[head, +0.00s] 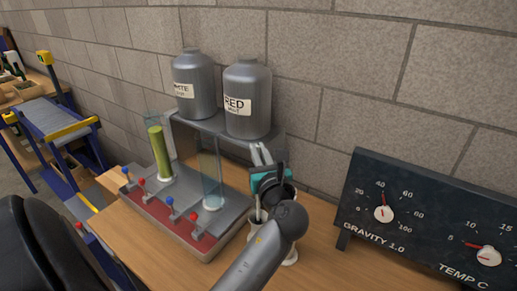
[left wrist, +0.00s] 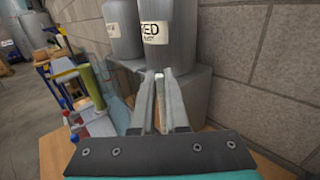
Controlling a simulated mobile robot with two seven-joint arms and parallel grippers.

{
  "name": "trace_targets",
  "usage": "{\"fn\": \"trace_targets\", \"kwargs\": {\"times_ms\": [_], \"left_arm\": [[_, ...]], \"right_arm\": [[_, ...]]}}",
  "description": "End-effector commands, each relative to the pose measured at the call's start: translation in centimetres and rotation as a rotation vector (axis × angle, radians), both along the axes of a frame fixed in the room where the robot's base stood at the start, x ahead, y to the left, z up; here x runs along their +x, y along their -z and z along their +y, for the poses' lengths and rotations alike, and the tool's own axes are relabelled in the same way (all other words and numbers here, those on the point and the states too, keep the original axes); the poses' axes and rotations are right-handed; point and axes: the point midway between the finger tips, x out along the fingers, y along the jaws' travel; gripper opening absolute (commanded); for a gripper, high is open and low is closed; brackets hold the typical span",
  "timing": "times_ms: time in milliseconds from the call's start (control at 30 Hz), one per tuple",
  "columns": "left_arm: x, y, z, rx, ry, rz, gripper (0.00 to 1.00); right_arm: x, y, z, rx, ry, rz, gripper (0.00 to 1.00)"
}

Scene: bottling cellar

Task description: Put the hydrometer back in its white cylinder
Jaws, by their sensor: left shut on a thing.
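My left gripper (head: 261,153) reaches over the right end of the table, its two pale fingers pointing away toward the wall. The left wrist view also shows the fingers (left wrist: 163,95), close together with a small white end of the hydrometer (left wrist: 158,77) between their tips. Most of the hydrometer is hidden by the fingers. White parts of a cylinder (head: 290,257) show beside and below my wrist, largely covered by my arm. I cannot tell whether the hydrometer touches the cylinder. My right gripper is in neither view.
A filling stand with a red tray (head: 180,222), red and blue knobs and clear tubes is left of my arm. Grey tanks marked WHITE (head: 194,90) and RED (head: 247,98) stand behind. A dark gauge panel (head: 420,215) is at right. The block wall is close behind.

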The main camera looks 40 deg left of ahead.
Motion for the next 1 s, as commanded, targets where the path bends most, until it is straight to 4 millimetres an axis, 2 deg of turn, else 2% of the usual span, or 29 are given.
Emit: {"fn": "trace_targets", "kwargs": {"times_ms": [1000], "left_arm": [[0.0,3.8,0.0,0.002,0.001,0.0,0.0]], "right_arm": [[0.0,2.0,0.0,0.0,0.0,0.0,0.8]]}}
